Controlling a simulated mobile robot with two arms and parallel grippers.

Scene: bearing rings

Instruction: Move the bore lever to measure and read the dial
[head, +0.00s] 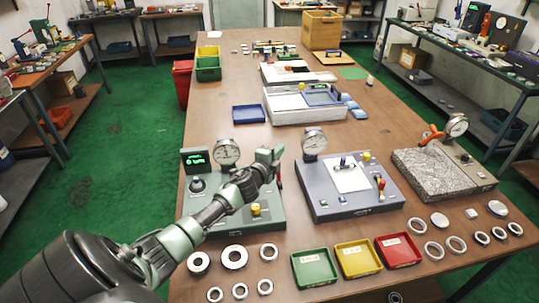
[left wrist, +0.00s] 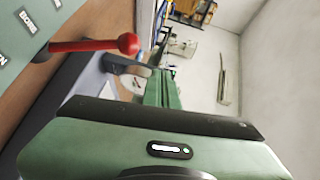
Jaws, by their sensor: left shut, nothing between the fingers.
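The green gauge station (head: 262,232) stands at the near left of the table, with a round white dial (head: 226,152) and a lit green display (head: 195,160). The dial's reading is too small to tell. A lever with a red rod and ball end (left wrist: 95,45) sticks out from the lettered green panel in the left wrist view. In the head view my arm and gripper mostly hide it. My left gripper (head: 275,153) is over the station's right side, shut and empty. In the left wrist view its fingers (left wrist: 163,88) are beside the red ball, apart from it. My right gripper is out of view.
A blue-grey gauge station (head: 345,207) stands just right, and a granite-topped stand (head: 436,172) farther right. Metal rings (head: 234,257) and green, yellow and red trays (head: 315,268) lie along the front edge. Clear table lies behind the stations, left of the blue tray (head: 248,114).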

